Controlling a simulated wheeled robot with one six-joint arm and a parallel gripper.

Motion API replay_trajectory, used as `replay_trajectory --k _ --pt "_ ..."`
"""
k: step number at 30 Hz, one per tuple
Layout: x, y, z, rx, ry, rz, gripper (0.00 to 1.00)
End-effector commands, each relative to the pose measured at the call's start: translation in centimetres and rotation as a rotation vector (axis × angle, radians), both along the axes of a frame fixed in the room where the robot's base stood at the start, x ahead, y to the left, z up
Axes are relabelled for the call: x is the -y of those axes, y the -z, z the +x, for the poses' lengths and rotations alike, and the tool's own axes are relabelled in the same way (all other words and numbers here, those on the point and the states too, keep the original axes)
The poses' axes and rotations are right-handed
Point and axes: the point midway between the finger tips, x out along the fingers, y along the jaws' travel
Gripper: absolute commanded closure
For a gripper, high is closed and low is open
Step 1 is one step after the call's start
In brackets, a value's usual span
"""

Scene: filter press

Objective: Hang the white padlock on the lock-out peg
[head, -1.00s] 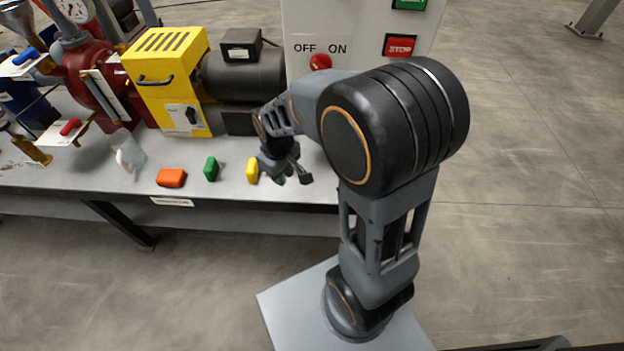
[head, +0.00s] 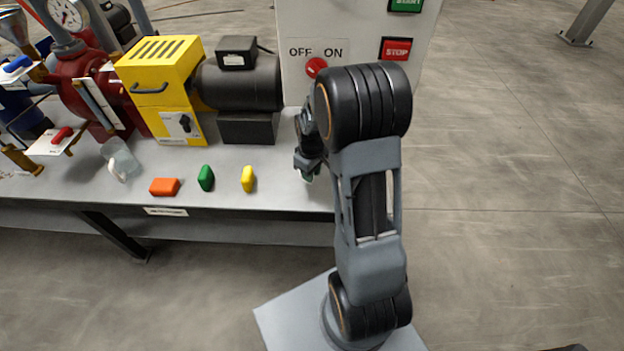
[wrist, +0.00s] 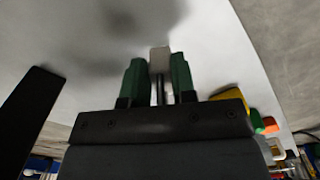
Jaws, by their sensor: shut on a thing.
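The white padlock (wrist: 159,60) shows in the wrist view as a pale block between and just beyond the green fingertips of my gripper (wrist: 157,80). My gripper is shut on it, and thin dark bars show between the fingers below the block. In the head view my gripper (head: 307,172) is over the bench's right end, partly behind my own arm. I cannot make out the padlock there. The white control cabinet (head: 290,75) has a red switch (head: 316,67) marked OFF and ON. I cannot pick out the lock-out peg.
A clear bag (head: 122,160) lies further left. A yellow pump housing (head: 160,85) and dark motor (head: 240,82) stand behind. Open floor is at right.

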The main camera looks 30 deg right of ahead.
Motion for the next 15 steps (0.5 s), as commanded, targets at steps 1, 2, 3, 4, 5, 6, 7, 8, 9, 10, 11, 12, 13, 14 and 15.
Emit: replay_trajectory --k 1,2,3,4,5,6,7,8,9,10,11,12,13,14,15 --pt "0.1 0.1 0.0 0.0 0.0 0.0 1.0" --pt "0.2 0.2 0.1 0.0 0.0 0.0 1.0" --pt "0.3 0.4 0.1 -0.001 0.001 0.0 1.0" --pt "0.4 0.6 0.2 -0.001 0.001 0.0 1.0" --pt "0.6 0.9 0.2 -0.001 0.002 0.0 1.0" --pt "0.9 1.2 0.3 -0.001 0.003 0.0 1.0" --pt "0.9 1.6 0.3 -0.003 0.002 0.001 1.0" --pt "0.8 2.1 0.3 -0.003 0.002 0.001 1.0" --pt "0.8 2.6 0.3 -0.003 0.001 0.001 1.0" --pt "0.8 3.0 0.3 -0.003 0.001 0.001 1.0" --pt "0.8 3.3 0.3 -0.003 0.001 0.001 1.0" --pt "0.8 3.6 0.3 -0.001 0.001 0.0 1.0" --pt "0.8 3.7 0.3 -0.001 0.001 0.0 1.0" --pt "0.8 3.7 0.4 0.0 0.001 0.0 1.0" --pt "0.8 3.7 0.4 0.0 0.001 0.0 1.0"
